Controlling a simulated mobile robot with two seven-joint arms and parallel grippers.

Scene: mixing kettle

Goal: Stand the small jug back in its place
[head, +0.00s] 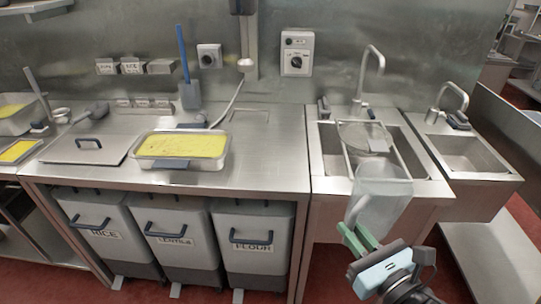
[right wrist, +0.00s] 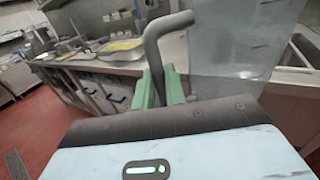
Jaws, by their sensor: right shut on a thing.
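The small jug (head: 384,194) is a clear, greyish see-through vessel in front of the sink in the head view. My right gripper (head: 357,238) is shut on its handle and holds it in the air near the sink's front edge. In the right wrist view the green fingers (right wrist: 162,88) close around the grey bent handle (right wrist: 155,50), and the jug's clear wall (right wrist: 232,50) fills the upper right. The jug looks roughly upright. My left gripper is in neither view.
The large sink (head: 325,160) holds a round strainer (head: 362,136) under a tall tap (head: 372,65). A small sink (head: 470,152) is at the right. A tray of yellow food (head: 180,146) stands on the steel counter (head: 262,150), above the grey bins (head: 255,235).

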